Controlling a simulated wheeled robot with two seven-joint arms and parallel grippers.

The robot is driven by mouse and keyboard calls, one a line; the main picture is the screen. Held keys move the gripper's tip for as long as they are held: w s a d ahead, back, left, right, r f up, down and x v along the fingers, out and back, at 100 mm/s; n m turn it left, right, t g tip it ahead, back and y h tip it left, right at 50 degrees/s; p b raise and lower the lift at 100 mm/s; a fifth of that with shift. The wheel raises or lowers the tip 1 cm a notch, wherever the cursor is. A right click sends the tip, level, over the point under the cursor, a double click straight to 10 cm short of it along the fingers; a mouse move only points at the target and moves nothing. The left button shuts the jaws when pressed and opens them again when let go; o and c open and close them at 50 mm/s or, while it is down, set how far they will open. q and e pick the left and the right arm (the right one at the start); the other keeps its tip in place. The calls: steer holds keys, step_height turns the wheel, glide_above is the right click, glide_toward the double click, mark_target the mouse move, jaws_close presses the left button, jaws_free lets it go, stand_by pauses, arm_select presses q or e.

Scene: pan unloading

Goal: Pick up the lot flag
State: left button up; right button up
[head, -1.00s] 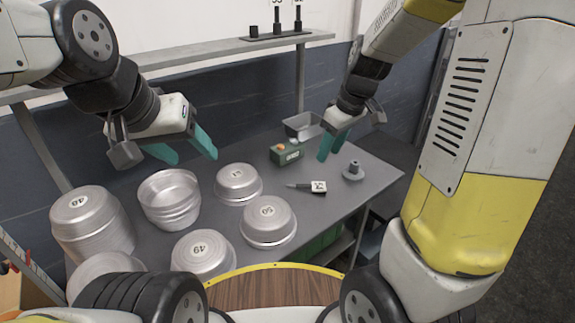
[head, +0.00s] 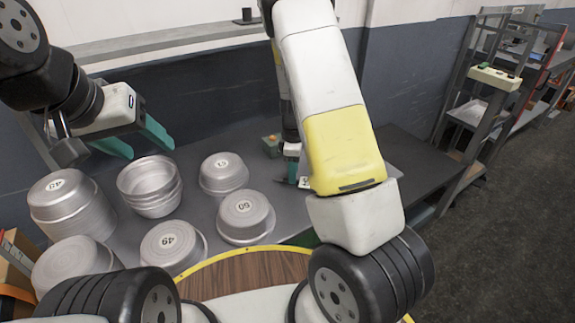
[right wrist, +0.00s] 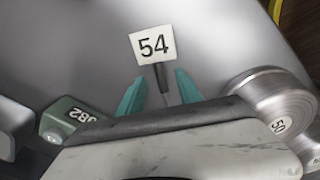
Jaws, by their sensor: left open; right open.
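The lot flag (right wrist: 152,45) is a white square card marked 54 on a dark stem, lying on the grey table. In the right wrist view its stem runs down between the open fingers of my right gripper (right wrist: 160,88), with the card beyond the tips. I cannot tell whether the fingers touch the stem. In the head view only an edge of the flag (head: 303,182) shows; my right arm hides the rest and most of the right gripper (head: 292,173). My left gripper (head: 151,152) is open and empty above the pans at the left.
Several round metal pans stand on the left and middle of the table, including one marked 50 (head: 245,214); it also shows in the right wrist view (right wrist: 268,98). A green box (head: 270,145) is behind my right gripper, and shows left in the wrist view (right wrist: 62,120).

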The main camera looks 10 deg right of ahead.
step_height(320, 180, down, 2)
steer(key=shift+f, duration=0.25)
jaws_close()
steer(key=shift+r, duration=0.1)
